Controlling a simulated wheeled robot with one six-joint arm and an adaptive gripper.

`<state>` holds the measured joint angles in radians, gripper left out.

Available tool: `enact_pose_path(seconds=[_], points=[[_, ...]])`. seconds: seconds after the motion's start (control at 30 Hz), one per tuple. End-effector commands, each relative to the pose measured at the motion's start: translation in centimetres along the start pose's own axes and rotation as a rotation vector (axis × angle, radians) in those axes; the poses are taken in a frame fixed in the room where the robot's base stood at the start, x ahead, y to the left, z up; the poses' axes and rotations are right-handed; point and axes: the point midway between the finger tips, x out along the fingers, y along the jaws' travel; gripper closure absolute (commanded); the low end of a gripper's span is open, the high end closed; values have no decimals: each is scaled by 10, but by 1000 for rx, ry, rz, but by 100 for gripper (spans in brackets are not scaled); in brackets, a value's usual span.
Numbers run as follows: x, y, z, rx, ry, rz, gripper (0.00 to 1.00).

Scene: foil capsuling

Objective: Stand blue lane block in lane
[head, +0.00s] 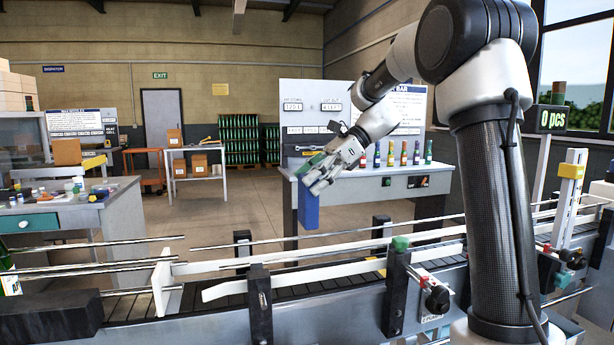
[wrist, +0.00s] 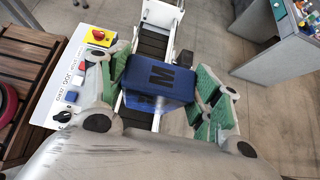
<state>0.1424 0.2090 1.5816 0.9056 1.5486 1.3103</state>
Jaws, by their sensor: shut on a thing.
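The blue lane block (head: 308,208) hangs upright under my gripper (head: 318,180), its lower end above the conveyor rails in the head view. The conveyor lane (wrist: 155,42), a dark belt between pale rails, runs below and beyond the block in the wrist view. The head view shows the dark slatted belt (head: 130,305) too. The block hides part of the lane.
White guide rails (head: 235,290) and black posts (head: 259,300) line the conveyor. A bench with several coloured bottles (head: 390,157) stands behind. In the wrist view a control panel with a red button (wrist: 98,36) is at left, and a grey table (wrist: 265,45) at right.

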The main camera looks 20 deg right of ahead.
Motion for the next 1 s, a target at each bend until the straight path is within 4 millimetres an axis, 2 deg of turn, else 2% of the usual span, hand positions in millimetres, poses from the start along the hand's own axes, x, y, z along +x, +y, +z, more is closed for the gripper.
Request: enact_pose_path(seconds=[1.0], points=[[52, 0, -68, 2, -1, 1, 80]])
